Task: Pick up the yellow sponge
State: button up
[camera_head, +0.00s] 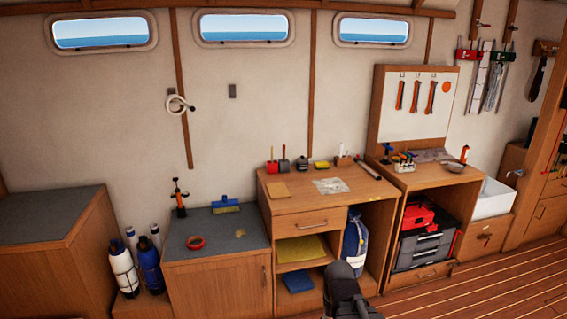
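A small yellow block with a dark top (321,166), which looks like the yellow sponge, sits toward the back of the wooden desk (310,204). It is too small to be sure of its kind. A flat yellow piece (301,248), perhaps a cloth, lies on the open shelf under the desk. My gripper (345,285), a dark shape at the bottom edge, is low in front of the desk, well apart from the yellow block. Its fingers cannot be made out.
Small pots (284,165) stand left of the yellow block, and a dark rod (368,168) lies to the right. A clear bag (331,186) and a tan square (278,190) lie in front. A blue bag (355,243) fills the right bay. Wooden floor (480,295) is clear at right.

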aim_at(324, 165)
jog(key=z, duration=0.5)
jog(key=i, duration=0.65)
jog(key=z, duration=0.7)
jog(key=i, duration=2.05)
jog(key=u, duration=0.6)
jog(key=i, duration=0.7)
jog(key=u, duration=0.8)
jog(key=i, duration=0.4)
jog(key=u, duration=0.1)
